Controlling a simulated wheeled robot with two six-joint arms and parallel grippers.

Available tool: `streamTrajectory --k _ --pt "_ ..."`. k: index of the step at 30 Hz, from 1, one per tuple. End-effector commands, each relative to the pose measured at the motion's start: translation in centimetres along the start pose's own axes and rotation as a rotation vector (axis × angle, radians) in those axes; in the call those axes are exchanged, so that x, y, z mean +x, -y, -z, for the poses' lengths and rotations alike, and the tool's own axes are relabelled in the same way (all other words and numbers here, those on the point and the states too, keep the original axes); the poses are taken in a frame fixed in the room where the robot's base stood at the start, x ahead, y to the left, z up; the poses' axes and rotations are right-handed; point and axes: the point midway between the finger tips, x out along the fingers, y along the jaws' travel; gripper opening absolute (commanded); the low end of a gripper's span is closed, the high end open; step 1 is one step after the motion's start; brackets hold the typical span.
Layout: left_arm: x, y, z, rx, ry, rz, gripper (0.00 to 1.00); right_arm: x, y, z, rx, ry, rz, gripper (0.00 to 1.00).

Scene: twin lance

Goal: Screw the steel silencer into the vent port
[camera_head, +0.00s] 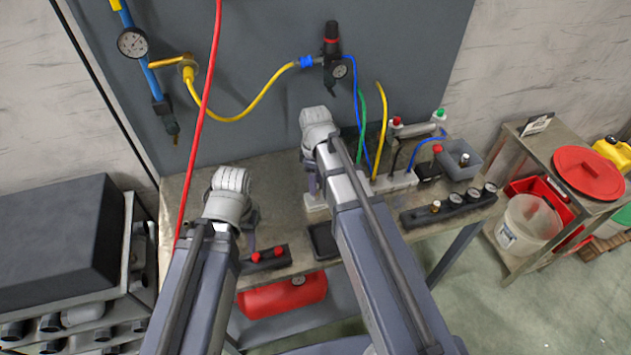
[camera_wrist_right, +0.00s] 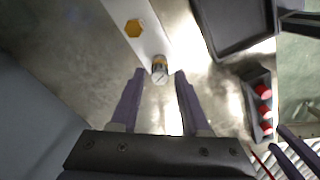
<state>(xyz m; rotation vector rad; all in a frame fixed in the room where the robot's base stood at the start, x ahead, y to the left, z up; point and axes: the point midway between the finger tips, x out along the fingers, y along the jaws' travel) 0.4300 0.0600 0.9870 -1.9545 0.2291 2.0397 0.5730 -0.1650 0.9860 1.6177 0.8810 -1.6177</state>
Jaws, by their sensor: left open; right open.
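The steel silencer (camera_wrist_right: 159,68) is a small grey cylinder with a brass-coloured band, at the near end of a white block (camera_wrist_right: 148,43) in the right wrist view. A brass hexagonal part (camera_wrist_right: 133,28) sits on the same block. I cannot tell for sure which opening is the vent port. My right gripper (camera_wrist_right: 160,75) is open, its two fingers on either side of the silencer in the picture; contact cannot be seen. In the head view its wrist hangs over the white block (camera_head: 315,202). My left gripper (camera_head: 250,238) is open, largely hidden behind its own wrist, over the bench's left part.
A dark tray (camera_head: 322,241) and a black block with red knobs (camera_head: 266,256) lie along the bench's front. A white manifold (camera_head: 396,182) with hoses and a gauge strip (camera_head: 448,206) stand to the right. A red hose (camera_head: 208,85) hangs by my left arm.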

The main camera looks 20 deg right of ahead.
Motion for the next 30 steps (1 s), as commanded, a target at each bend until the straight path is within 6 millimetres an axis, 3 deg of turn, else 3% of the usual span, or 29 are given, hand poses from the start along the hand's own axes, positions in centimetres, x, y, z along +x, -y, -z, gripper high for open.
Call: streamTrajectory --k 30 --pt "0.00 0.00 0.00 0.000 0.000 0.000 0.50 0.00 -0.02 0.03 -1.466 0.000 0.000 0.46"
